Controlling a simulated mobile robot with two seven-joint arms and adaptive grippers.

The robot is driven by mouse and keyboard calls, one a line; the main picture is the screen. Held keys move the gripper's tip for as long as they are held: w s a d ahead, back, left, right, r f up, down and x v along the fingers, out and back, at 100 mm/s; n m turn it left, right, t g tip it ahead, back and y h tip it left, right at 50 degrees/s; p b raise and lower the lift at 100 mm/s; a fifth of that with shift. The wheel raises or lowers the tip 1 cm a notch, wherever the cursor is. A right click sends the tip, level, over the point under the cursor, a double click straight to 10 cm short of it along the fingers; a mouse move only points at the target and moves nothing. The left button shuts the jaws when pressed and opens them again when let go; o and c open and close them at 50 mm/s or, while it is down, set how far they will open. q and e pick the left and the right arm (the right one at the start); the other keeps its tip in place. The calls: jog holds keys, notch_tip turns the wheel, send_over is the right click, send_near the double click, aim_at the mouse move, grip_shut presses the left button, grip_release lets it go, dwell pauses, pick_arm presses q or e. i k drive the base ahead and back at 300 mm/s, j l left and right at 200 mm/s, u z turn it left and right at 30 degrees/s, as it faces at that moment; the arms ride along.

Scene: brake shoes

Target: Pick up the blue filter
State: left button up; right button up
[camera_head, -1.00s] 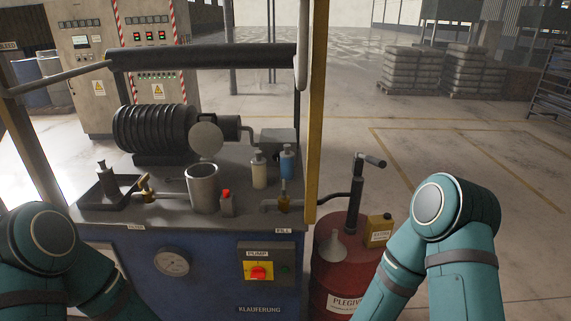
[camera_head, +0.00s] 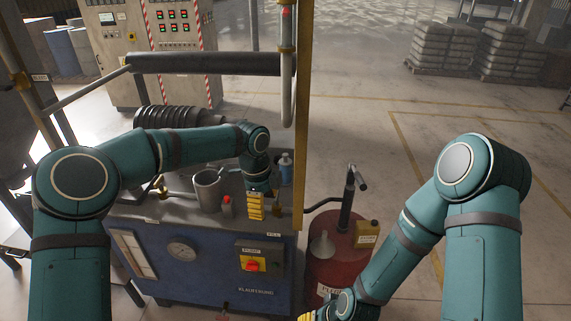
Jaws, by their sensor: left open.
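The blue filter (camera_head: 285,165) stands upright on the machine's top, close to the right yellow post. Its lower part shows just right of my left wrist. My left gripper (camera_head: 255,207), with yellow fingers, points down over the front of the machine top. It is open, in front of the blue filter and slightly left of it, apart from it in the picture. The cream bottle that stood beside the filter is hidden behind my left arm. My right gripper (camera_head: 308,317) shows only as a bit of yellow at the bottom edge.
A grey metal cup (camera_head: 207,191) and a small red-topped part (camera_head: 227,206) stand left of my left gripper. The yellow post (camera_head: 301,120) rises right of the filter. A dark horizontal bar (camera_head: 205,62) crosses above the machine. A red drum (camera_head: 336,262) stands at right.

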aim_at(284, 163)
jog(key=i+l, duration=0.15)
jog(key=i, duration=0.35)
jog(key=i+l, duration=0.15)
jog(key=i, duration=0.3)
jog(key=i+l, duration=0.15)
jog(key=i, duration=0.35)
